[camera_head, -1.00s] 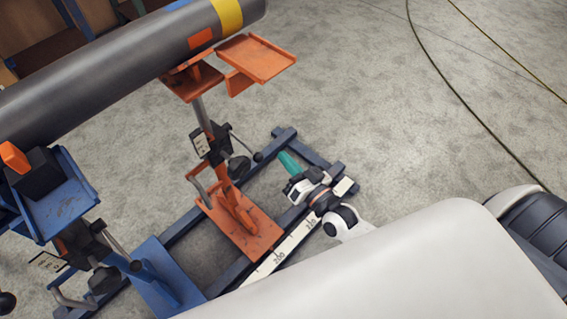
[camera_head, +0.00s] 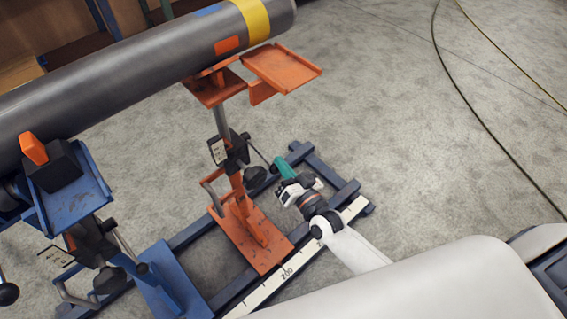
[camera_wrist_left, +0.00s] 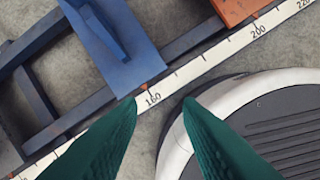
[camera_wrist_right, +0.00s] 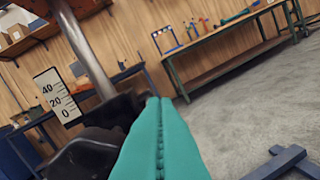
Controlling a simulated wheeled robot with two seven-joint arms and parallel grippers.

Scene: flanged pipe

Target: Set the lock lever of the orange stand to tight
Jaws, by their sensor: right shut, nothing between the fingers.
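The orange stand (camera_head: 250,238) stands on the blue rail frame, its post rising to a black clamp block (camera_head: 235,152). A thin lever (camera_head: 262,156) with a dark ball end slopes down to the right from this block. A black knob (camera_head: 255,177) sits below it. My right gripper (camera_head: 279,164) is shut and empty, its teal tips right beside the lever's ball end; I cannot tell if they touch. In the right wrist view the shut fingers (camera_wrist_right: 158,110) are in front of the clamp, and the lever is not clearly seen. My left gripper (camera_wrist_left: 160,101) is open and empty above the scale rail.
A grey pipe (camera_head: 130,75) with a yellow band lies across the orange stand and the blue stand (camera_head: 70,190). An orange tray (camera_head: 283,68) juts out near the pipe end. A white scale (camera_head: 270,290) runs along the frame. The floor to the right is clear apart from cables.

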